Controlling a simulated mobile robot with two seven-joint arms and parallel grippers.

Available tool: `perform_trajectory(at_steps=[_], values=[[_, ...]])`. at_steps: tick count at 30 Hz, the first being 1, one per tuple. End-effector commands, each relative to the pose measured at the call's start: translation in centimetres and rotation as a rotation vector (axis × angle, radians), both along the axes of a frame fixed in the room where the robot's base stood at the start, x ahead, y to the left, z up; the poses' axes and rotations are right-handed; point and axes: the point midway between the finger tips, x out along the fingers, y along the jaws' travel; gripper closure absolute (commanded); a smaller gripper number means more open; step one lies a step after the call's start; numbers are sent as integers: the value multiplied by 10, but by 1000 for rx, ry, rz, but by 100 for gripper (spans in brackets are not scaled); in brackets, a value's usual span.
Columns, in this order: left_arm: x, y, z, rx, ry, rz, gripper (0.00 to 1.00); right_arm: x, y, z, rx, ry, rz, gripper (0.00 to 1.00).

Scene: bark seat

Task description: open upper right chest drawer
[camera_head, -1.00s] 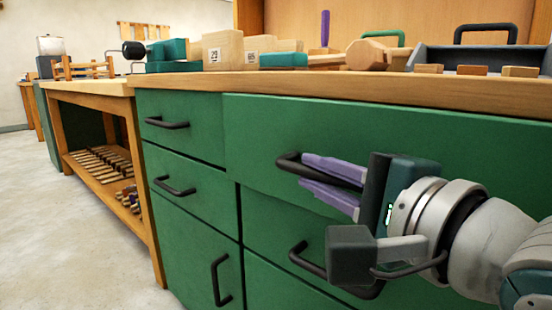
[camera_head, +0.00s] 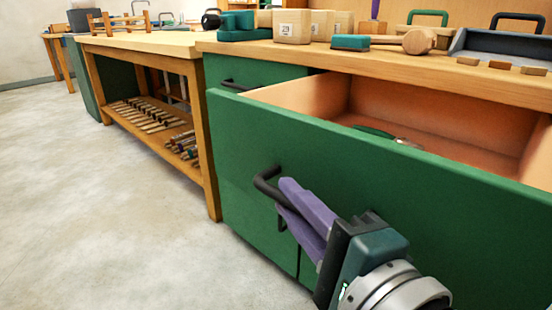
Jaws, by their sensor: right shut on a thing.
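The upper right drawer (camera_head: 370,180) of the green chest is pulled well out, and its wooden inside shows. A green-handled tool (camera_head: 375,132) lies in it, partly visible. My right gripper (camera_head: 285,195) has purple fingers shut on the black bar handle (camera_head: 266,183) of this drawer's front. The gripper comes from the lower right and hides part of the handle. My left gripper is not in view.
The wooden worktop (camera_head: 400,62) above holds wooden blocks (camera_head: 291,26), a mallet (camera_head: 415,41) and a grey tray (camera_head: 500,46). A wooden bench (camera_head: 150,45) with a tool shelf stands at left. The floor (camera_head: 110,210) in front is clear.

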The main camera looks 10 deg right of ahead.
Motion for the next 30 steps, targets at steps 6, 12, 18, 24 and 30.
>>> perform_trajectory(at_steps=[6,12,18,24,30], values=[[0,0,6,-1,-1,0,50,-8,10,0,-1,2,0,100],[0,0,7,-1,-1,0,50,-9,12,-1,-1,1,0,100],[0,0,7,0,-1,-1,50,-9,12,-1,-1,1,1,100],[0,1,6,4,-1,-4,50,-9,12,-1,-1,1,1,65],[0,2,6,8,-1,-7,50,-9,12,-1,-1,1,1,53]])
